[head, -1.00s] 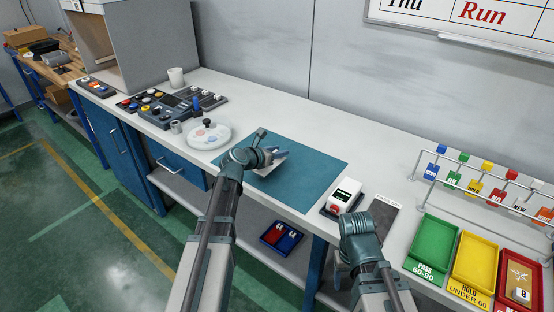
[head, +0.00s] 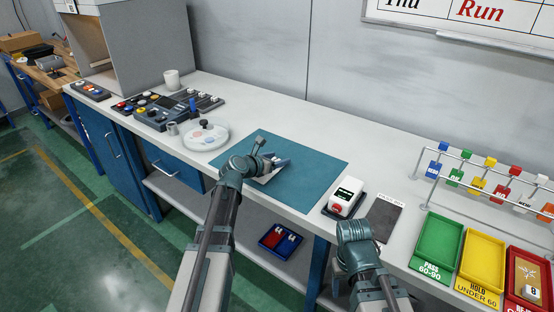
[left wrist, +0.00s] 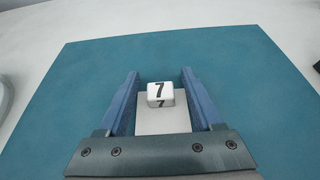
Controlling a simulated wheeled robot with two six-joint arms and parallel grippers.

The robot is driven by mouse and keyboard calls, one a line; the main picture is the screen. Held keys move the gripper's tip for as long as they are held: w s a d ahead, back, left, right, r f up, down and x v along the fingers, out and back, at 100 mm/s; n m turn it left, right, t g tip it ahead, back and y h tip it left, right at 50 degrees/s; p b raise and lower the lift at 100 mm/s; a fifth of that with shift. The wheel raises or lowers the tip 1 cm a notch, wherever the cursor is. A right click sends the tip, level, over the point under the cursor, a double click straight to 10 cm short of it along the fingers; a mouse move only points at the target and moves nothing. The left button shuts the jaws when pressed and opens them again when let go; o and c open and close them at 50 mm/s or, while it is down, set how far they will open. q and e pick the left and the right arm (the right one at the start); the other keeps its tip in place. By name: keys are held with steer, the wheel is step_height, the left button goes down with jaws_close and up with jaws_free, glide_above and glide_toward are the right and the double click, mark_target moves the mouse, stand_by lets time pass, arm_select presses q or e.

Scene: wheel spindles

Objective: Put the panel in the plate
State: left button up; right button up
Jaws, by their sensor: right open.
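In the head view my left gripper (head: 277,162) is low over the teal mat (head: 310,178) and largely hides the panel. A round white plate (head: 205,137) with a black knob stands left of the mat. My right gripper (head: 340,283) is open and empty in front of the bench edge.
A white device with a red button (head: 345,197) and a dark grey card (head: 384,219) are right of the mat. Green (head: 419,260), yellow (head: 462,290) and red trays are further right, below hanging tags. Control boxes (head: 160,112) and a cup (head: 171,79) are at the left.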

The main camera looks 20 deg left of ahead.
arm_select(q)
steer(key=shift+r, duration=0.15)
step_height(320, 180, up, 5)
steer(key=p, duration=0.5)
glide_above(257, 181)
steer(key=shift+w+a+f, duration=0.1)
steer(key=shift+w+f, duration=0.1)
steer(key=shift+s+f, duration=0.1)
